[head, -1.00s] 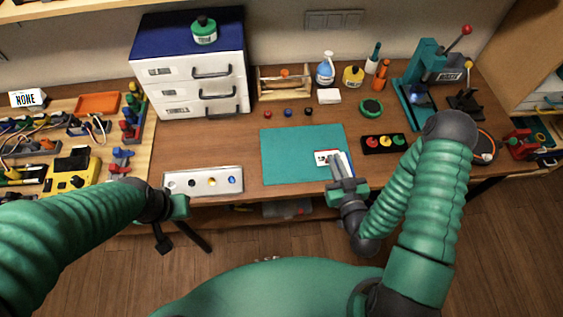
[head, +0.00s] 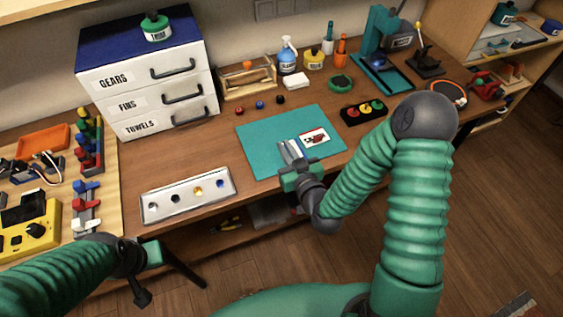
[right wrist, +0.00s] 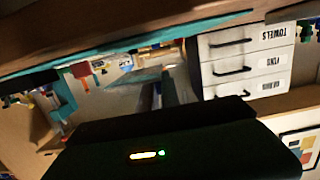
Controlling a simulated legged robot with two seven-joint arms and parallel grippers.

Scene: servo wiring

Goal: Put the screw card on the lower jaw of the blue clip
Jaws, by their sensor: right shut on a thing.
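The screw card (head: 315,138), white with a red print, shows over the teal mat (head: 255,135), just right of my right fingertips. My right gripper (head: 291,150) is shut on a thin thing, which I take to be the card. The picture does not show clearly where its fingers meet the card. In the right wrist view the fingers (right wrist: 165,88) are dim and the card cannot be made out. The blue clip (head: 86,188) stands on the wooden board at the left; its jaws are too small to make out. My left gripper (head: 150,254) hangs before the table's front edge, fingers unclear.
Red and white clips (head: 84,222) stand beside the blue one. A drawer cabinet (head: 150,90) stands behind. A black box with coloured buttons (head: 364,113) is right of the mat.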

